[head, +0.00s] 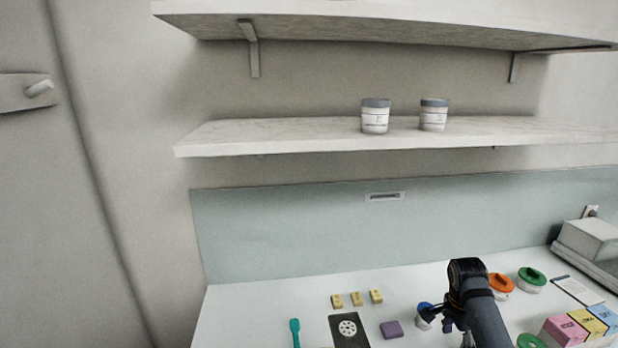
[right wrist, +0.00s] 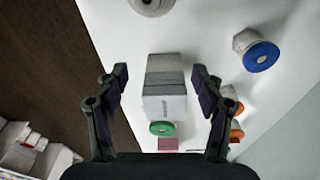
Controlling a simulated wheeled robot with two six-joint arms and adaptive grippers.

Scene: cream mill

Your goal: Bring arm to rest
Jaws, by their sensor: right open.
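My right arm (head: 480,305) reaches over the worktop from the bottom right in the head view. A pale block-like item with a grey top (right wrist: 165,95) shows between and beyond the fingers. Nothing is visibly clamped. My left gripper is not in view.
The white worktop (head: 265,305) holds yellow blocks (head: 356,299), a purple block (head: 391,329), a black plate (head: 348,329), a teal tool (head: 295,332), orange-lidded (head: 501,284) and green-lidded (head: 532,278) jars, and coloured boxes (head: 565,330). Two jars stand on the shelf (head: 280,135) above.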

